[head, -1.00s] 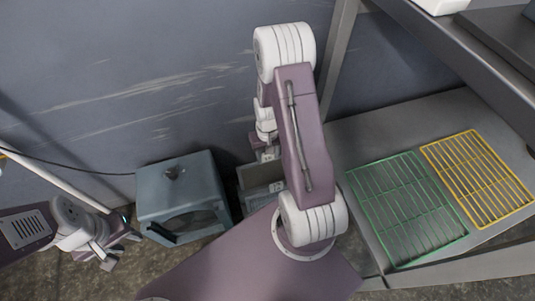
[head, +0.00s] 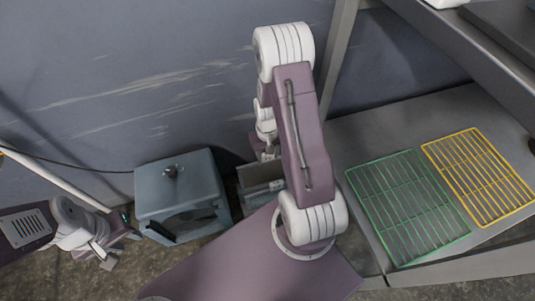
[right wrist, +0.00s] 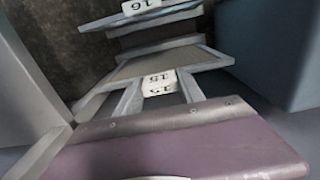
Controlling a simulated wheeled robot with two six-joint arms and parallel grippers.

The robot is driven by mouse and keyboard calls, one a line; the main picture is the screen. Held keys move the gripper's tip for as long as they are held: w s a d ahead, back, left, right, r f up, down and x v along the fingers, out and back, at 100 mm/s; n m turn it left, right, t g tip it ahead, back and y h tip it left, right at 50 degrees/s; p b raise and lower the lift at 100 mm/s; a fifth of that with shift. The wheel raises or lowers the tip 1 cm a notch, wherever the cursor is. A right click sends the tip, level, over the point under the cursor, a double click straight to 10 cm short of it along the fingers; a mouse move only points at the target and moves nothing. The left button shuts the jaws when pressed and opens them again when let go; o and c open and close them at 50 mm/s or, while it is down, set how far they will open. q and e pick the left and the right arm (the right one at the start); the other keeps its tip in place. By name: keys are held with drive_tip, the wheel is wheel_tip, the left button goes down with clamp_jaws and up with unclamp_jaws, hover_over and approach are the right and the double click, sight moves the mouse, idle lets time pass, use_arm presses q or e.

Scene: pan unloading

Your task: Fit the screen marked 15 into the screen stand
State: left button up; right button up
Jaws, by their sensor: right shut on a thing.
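In the right wrist view, the screen marked 15 (right wrist: 190,62) is a grey-framed flat panel with a white tag (right wrist: 158,82). My right gripper (right wrist: 158,92) is shut on it, with a finger on each side of the tag. Another screen, marked 16 (right wrist: 170,19), lies beyond it, roughly parallel. In the head view, the grey screen stand (head: 262,200) is low on the floor, partly behind my right arm. My right gripper (head: 267,153) is above it, mostly hidden. Whether screen 15 is seated in the stand cannot be told. My left gripper (head: 105,256) is low at the left, apart from everything.
A blue-grey box with a front opening (head: 182,180) stands close left of the stand; a blue-grey wall also fills the wrist view's right (right wrist: 270,50). A bench (head: 365,130) on the right carries a green rack (head: 408,207) and a yellow rack (head: 480,178). A wall is behind.

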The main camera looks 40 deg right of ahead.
sight(267, 160)
drive_tip(key=shift+f+b, duration=1.2)
drive_tip(key=shift+f, duration=0.75)
idle(0.8)
drive_tip(key=o, duration=1.5)
wheel_tip(267, 160, up, 9)
drive_tip(key=p, duration=0.7)
drive_tip(key=shift+r, duration=0.2)
drive_tip(key=shift+f, duration=0.15)
